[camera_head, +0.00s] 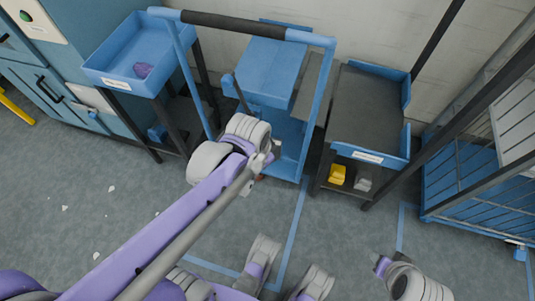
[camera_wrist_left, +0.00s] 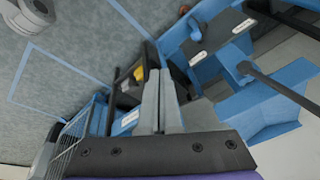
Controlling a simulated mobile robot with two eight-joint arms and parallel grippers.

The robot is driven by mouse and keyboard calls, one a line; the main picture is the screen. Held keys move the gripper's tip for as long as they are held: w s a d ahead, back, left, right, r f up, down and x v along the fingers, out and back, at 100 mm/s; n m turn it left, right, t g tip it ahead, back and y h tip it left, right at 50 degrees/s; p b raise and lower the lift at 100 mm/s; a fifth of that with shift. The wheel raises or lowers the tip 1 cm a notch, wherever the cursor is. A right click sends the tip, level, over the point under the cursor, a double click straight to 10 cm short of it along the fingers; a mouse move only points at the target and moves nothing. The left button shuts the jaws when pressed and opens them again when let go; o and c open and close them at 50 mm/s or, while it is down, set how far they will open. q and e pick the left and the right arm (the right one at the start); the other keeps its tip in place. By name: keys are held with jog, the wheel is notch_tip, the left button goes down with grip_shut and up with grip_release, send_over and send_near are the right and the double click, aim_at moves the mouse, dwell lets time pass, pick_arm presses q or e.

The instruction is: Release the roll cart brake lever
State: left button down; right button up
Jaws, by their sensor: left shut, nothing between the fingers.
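The blue roll cart (camera_head: 318,95) stands against the wall, with a tall push-handle frame and a black grip. A thin dark lever (camera_head: 241,95) rises from its left side, tilted. It looks like the brake lever, and a dark rod with a blue base shows in the left wrist view (camera_wrist_left: 275,84). My left gripper (camera_head: 272,152) is low in front of the cart, to the right of and below the lever, apart from it. Its fingers (camera_wrist_left: 160,75) are shut and empty. The lever's lower end is hidden behind my left wrist in the head view.
A blue tray stand (camera_head: 110,70) with a purple item is left of the cart. A dark-topped stand (camera_head: 365,110) holding a yellow item (camera_head: 337,174) is close on its right. A wire cage (camera_head: 480,170) stands far right. The floor in front is mostly clear, with blue lines.

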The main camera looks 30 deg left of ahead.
pick_arm(q)
jog(key=w+a+f+m+g, duration=0.1)
jog(key=w+a+f+m, duration=0.1)
jog(key=w+f+m, duration=0.3)
jog(key=w+a+f+m+g, duration=0.2)
jog(key=w+f+m, duration=0.3)
jog(key=w+f, duration=0.6)
notch_tip(320, 180, down, 5)
jog(key=shift+w+a+f+m+h, duration=0.1)
jog(key=shift+w+a+m+h, duration=0.25)
jog(key=shift+a, duration=0.25)
jog(key=shift+f, duration=0.1)
notch_tip(320, 180, down, 10)
jog(key=b, duration=0.3)
jog(key=shift+s+a+r, duration=0.1)
jog(key=shift+a+r, duration=0.15)
jog(key=shift+a, duration=0.3)
jog(key=shift+s+a+r, duration=0.15)
jog(key=shift+a+r, duration=0.05)
jog(key=shift+a, duration=0.35)
jog(key=shift+s+a+r, duration=0.1)
jog(key=shift+a+r, duration=0.15)
jog(key=shift+a, duration=0.3)
